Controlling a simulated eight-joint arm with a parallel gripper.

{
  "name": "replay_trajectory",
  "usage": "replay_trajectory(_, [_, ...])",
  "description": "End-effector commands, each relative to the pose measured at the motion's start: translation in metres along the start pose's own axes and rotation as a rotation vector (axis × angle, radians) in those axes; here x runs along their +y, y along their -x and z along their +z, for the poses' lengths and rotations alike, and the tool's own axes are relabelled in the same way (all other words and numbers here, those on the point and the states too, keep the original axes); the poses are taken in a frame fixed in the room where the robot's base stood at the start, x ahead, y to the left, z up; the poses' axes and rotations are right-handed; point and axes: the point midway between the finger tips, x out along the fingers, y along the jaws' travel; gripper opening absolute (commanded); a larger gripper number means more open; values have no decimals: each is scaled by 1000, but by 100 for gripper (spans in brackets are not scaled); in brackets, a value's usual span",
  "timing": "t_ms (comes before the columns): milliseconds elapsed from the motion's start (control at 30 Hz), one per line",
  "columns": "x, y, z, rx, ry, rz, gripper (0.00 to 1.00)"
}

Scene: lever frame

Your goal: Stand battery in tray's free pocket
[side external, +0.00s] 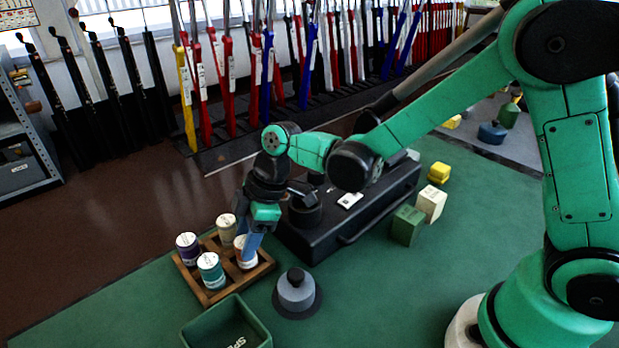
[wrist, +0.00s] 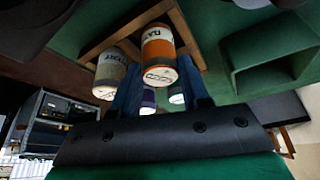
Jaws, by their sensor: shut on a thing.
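The wooden tray (side external: 212,297) lies on the green mat at the left, divided into pockets. A purple battery (side external: 188,249), a beige battery (side external: 227,231) and a teal battery (side external: 210,271) stand upright in it. My gripper (side external: 250,247) is at the tray's right corner, its blue fingers shut on an orange battery (side external: 241,259). In the wrist view the orange battery (wrist: 159,52) sits between the fingers, its far end within the wooden frame (wrist: 125,30). It looks upright at the right pocket; I cannot tell whether its base touches the floor. The beige battery (wrist: 108,76) is beside it.
A dark green bin (side external: 227,328) stands in front of the tray. A grey knobbed weight (side external: 296,291) is right of it. A black case (side external: 350,215) lies behind my gripper. Green and cream blocks (side external: 407,225) stand further right.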

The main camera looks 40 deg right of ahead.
Motion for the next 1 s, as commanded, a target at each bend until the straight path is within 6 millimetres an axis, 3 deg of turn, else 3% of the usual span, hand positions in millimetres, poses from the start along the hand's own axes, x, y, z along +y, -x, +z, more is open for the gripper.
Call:
replay_trajectory(167, [0, 0, 0, 0, 0, 0, 0])
replay_trajectory(200, [0, 0, 0, 0, 0, 0, 52])
replay_trajectory(300, [0, 0, 0, 0, 0, 0, 77])
replay_trajectory(500, [0, 0, 0, 0, 0, 0, 77])
replay_trajectory(533, [0, 0, 0, 0, 0, 0, 80])
replay_trajectory(600, [0, 0, 0, 0, 0, 0, 100])
replay_trajectory(1000, [0, 8, -4, 0, 0, 0, 100])
